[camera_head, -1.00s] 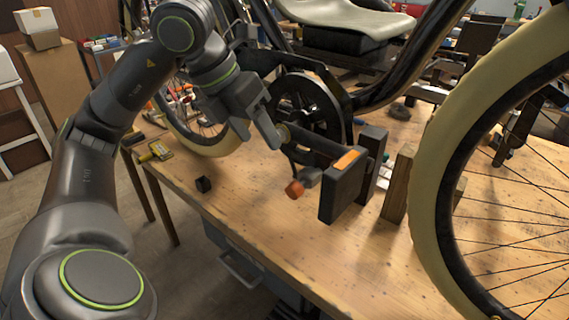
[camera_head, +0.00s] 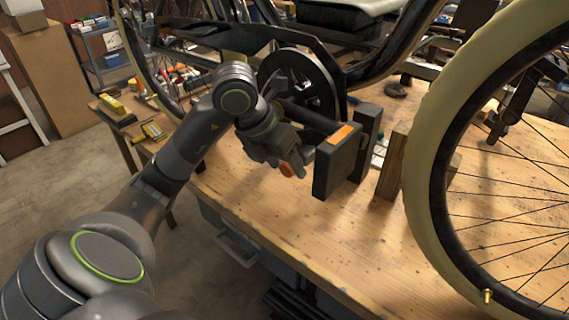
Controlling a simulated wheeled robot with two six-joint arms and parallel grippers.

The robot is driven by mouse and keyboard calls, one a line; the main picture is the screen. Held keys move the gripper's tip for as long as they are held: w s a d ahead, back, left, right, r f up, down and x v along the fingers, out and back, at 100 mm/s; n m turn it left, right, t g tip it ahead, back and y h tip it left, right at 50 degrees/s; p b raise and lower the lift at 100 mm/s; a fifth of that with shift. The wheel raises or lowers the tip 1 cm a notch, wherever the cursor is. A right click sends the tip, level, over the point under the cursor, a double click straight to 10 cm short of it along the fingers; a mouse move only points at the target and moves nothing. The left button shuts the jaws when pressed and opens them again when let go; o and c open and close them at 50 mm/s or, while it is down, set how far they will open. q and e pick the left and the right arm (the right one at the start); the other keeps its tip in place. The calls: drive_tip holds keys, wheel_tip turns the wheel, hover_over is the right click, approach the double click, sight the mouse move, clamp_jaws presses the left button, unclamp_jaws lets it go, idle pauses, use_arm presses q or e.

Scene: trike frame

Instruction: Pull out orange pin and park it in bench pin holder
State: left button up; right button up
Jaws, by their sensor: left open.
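The orange pin (camera_head: 286,169) shows its rounded orange head just left of the dark upright block (camera_head: 335,168) with the orange top patch, at the trike frame's lower front. Its shaft is hidden behind my gripper. My left gripper (camera_head: 297,166) is open, with its fingers right at the pin's head. I cannot tell whether they surround it or touch it. A small black block on the bench (camera_head: 200,167), possibly the pin holder, is mostly hidden by my left arm. My right gripper is not in view.
The wooden bench (camera_head: 285,225) is clear in front. A large cream-tyred wheel (camera_head: 425,170) stands at the right. The black chainring (camera_head: 320,95) and frame tubes are close behind my gripper. Yellow tools (camera_head: 152,131) lie at the bench's left.

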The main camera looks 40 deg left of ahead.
use_arm(q)
drive_tip(key=shift+f, duration=0.2)
drive_tip(key=c, duration=1.1)
drive_tip(key=shift+s+a+f+p, duration=0.1)
drive_tip(key=shift+s+f+p, duration=0.1)
drive_tip(key=shift+s, duration=1.15)
drive_tip(key=shift+s+a+f+p, duration=0.1)
drive_tip(key=shift+s+p, duration=0.05)
drive_tip(key=shift+s, duration=1.2)
